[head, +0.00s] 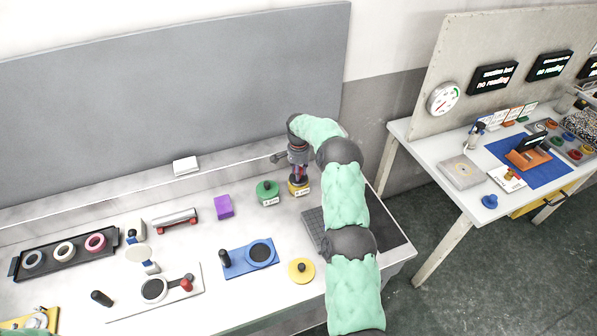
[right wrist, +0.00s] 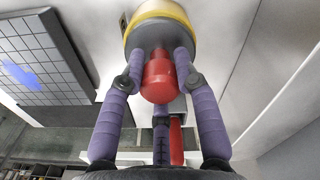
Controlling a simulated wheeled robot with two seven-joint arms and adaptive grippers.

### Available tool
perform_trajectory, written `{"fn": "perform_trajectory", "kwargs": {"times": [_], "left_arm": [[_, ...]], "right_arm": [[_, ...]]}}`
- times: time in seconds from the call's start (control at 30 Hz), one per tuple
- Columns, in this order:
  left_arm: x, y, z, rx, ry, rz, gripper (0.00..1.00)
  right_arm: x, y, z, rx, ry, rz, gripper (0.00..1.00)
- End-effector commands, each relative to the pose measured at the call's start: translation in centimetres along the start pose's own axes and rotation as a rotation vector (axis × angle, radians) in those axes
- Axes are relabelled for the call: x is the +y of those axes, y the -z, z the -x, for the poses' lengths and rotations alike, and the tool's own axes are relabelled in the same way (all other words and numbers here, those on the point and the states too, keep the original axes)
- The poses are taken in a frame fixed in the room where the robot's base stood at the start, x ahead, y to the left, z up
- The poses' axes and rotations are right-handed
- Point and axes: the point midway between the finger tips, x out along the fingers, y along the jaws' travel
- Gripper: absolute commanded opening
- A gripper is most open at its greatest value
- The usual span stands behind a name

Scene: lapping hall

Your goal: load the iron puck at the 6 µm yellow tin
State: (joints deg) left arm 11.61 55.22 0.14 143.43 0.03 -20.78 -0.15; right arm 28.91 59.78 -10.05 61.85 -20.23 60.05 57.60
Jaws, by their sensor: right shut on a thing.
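The yellow tin (head: 299,189) stands at the back of the bench, with a label on its front. My right gripper (head: 298,172) points down right above it. In the right wrist view, my right gripper (right wrist: 160,75) has its fingers closed around a red knob (right wrist: 158,78). The knob rises from a grey round body, which looks like the iron puck (right wrist: 140,36). The yellow tin's rim (right wrist: 160,9) shows just beyond the puck. I cannot tell whether puck and tin touch. My left gripper is not in view.
A green tin (head: 268,190) stands close left of the yellow one. A dark gridded plate (head: 315,225) lies to the right, partly behind my right arm. A purple block (head: 224,206), a blue plate (head: 236,268) and a yellow disc (head: 301,270) are on the bench.

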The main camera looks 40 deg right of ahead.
Motion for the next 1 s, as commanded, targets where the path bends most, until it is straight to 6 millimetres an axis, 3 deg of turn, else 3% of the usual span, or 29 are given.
{"fn": "perform_trajectory", "kwargs": {"times": [1.0], "left_arm": [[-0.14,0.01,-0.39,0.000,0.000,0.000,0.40]], "right_arm": [[-0.04,0.08,-0.51,0.002,0.002,-0.001,0.05]]}}
